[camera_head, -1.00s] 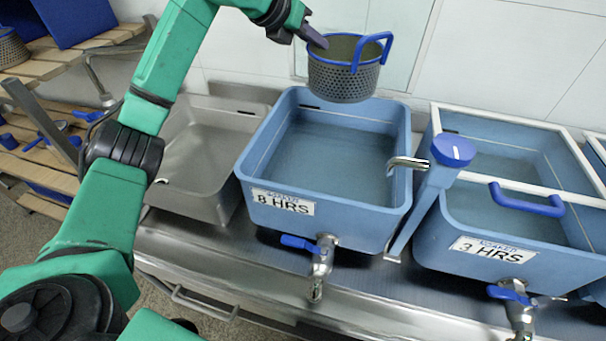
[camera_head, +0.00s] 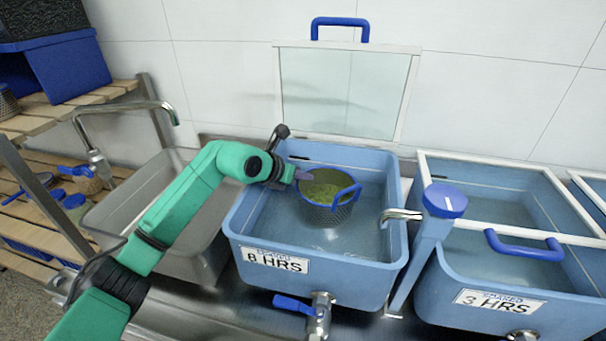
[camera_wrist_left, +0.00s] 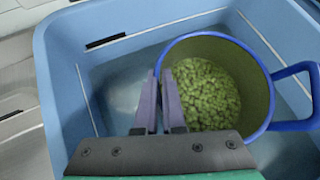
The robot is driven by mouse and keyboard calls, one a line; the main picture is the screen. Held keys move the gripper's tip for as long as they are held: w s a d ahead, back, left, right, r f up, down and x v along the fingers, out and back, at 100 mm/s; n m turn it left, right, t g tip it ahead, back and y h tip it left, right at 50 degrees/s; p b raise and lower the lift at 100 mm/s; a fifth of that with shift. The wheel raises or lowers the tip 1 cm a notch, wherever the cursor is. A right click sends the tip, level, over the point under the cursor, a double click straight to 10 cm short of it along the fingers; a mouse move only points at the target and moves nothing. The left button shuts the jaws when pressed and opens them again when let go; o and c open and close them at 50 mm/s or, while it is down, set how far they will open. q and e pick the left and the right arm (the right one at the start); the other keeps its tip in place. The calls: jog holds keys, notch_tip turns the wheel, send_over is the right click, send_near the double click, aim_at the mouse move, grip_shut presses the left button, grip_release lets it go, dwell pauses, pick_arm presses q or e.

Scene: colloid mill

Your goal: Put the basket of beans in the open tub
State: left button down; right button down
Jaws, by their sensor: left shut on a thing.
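The basket of beans (camera_head: 326,205) is a grey perforated pot with a blue rim and blue handle, with green beans inside. It is inside the open blue tub (camera_head: 240,222) labelled 8 HRS, low in it and roughly upright. Whether it touches the tub floor I cannot tell. My left gripper (camera_head: 302,175) is shut on the basket's rim at its left side. In the left wrist view the two fingers (camera_wrist_left: 165,100) pinch the near-left rim, and the beans (camera_wrist_left: 207,93) show plainly. My right gripper is not in view.
The tub's clear lid (camera_head: 345,92) stands raised against the wall. A tap (camera_head: 400,215) and blue-capped post (camera_head: 445,200) stand at the tub's right. A closed tub (camera_head: 500,275) labelled 3 HRS is further right. A steel sink (camera_head: 150,235) lies to the left.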

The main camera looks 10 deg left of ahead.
pick_arm(q)
jog(key=shift+f, duration=0.1)
jog(key=shift+f+b, duration=0.6)
jog(key=c, duration=1)
grip_release()
